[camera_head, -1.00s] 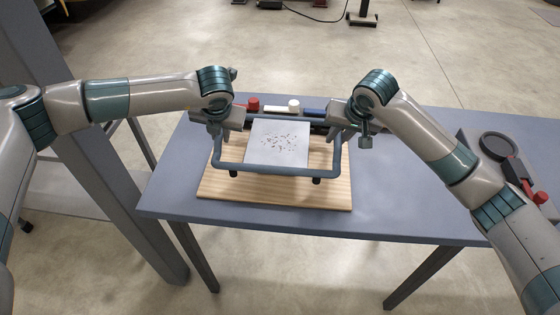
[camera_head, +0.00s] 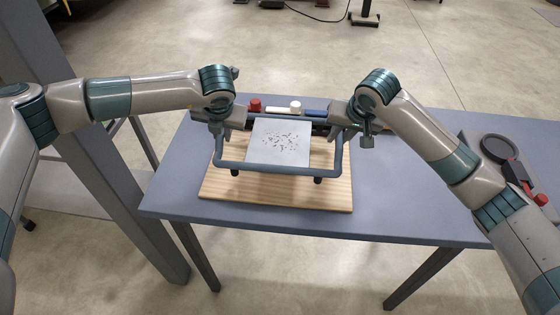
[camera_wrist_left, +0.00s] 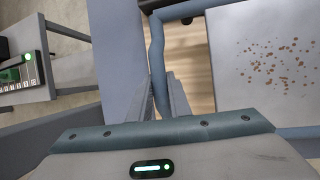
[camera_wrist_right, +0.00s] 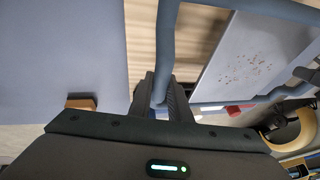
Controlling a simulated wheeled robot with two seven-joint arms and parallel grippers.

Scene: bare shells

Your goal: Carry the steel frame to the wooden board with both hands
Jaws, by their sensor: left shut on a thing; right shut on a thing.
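The steel frame (camera_head: 280,170) is a blue-grey tubular frame with a pale speckled plate (camera_head: 280,142) in its middle. It is over the wooden board (camera_head: 225,190), which lies on the table; I cannot tell whether the frame's dark feet touch the board. My left gripper (camera_head: 217,125) is shut on the frame's left side, and the left wrist view shows its fingers around the tube (camera_wrist_left: 158,75). My right gripper (camera_head: 350,122) is shut on the frame's right side, and the right wrist view shows its fingers around the tube (camera_wrist_right: 163,60). The grippers hide the grip points in the head view.
The blue-grey table (camera_head: 400,190) has free room right of the board. A dark device with a round ring (camera_head: 498,147) is at the table's right end. A red knob (camera_head: 255,105) and a white knob (camera_head: 295,106) stand behind the frame. A grey post (camera_head: 95,130) rises at the left.

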